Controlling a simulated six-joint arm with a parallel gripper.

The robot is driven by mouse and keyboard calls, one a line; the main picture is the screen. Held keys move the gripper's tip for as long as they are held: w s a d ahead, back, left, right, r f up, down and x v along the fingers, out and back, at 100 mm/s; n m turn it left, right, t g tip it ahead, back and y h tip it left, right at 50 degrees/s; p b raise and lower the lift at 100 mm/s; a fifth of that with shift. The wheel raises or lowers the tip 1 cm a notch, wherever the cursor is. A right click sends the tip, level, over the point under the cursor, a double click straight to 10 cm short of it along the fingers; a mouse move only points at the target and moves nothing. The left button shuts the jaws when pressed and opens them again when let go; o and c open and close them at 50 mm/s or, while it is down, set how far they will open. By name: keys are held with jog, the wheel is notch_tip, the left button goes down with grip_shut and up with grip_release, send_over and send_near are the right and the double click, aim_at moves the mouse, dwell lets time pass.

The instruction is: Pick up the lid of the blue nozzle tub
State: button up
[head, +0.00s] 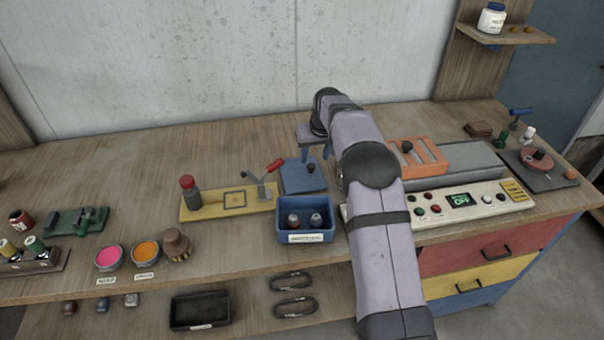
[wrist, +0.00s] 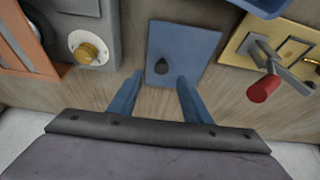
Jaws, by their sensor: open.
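The blue lid (head: 293,178) is a flat square plate with a dark knob, lying on the bench just behind the blue nozzle tub (head: 287,229). The tub is uncovered, with two nozzles inside and a white label on its front. My gripper (head: 317,153) is open and empty, its blue fingers pointing down near the lid's back edge. In the wrist view the lid (wrist: 196,42) lies just beyond my fingertips (wrist: 160,76), with its knob slightly left of the plate's middle. A corner of the tub (wrist: 262,6) shows at the top edge.
A yellow plate (head: 205,210) with a red-handled clamp stands left of the lid. A control panel (head: 450,212) and an orange rack (head: 428,153) are on the right. Pink (head: 109,257) and orange (head: 146,252) pots sit front left. The bench behind the yellow plate is clear.

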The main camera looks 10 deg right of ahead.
aim_at(311, 165)
jog(key=shift+p+x, duration=1.7)
jog(key=shift+x, duration=1.5)
jog(key=shift+a, duration=0.15)
jog(key=shift+c, duration=0.6)
grip_shut()
